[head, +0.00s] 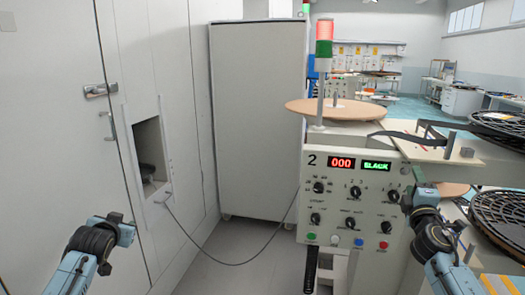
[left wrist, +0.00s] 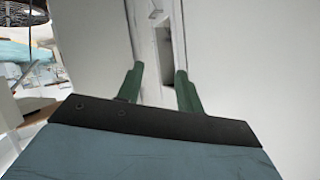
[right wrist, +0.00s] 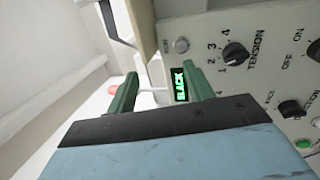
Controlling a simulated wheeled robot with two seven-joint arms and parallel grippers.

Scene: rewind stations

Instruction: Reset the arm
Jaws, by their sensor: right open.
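The rewind station marked 2 (head: 345,200) has a red display (head: 341,163) reading 000 and a green display (head: 376,166) reading SLACK. A dark flat arm (head: 408,138) reaches across its top beside a small upright post; I cannot tell what it touches. My right gripper is in front of the panel's right side, its jaws (right wrist: 162,88) open and empty in the right wrist view, with the green SLACK display (right wrist: 180,85) behind the gap. My left gripper's jaws (left wrist: 159,86) are apart and empty in the left wrist view, facing a pale wall.
Panel knobs (head: 350,222) and coloured buttons sit under the displays. A brown disc (head: 335,109) and a signal tower (head: 323,50) stand on top, with black reels (head: 500,212) at right. A grey cabinet (head: 258,115) stands behind. A cable (head: 235,262) hangs across the floor gap.

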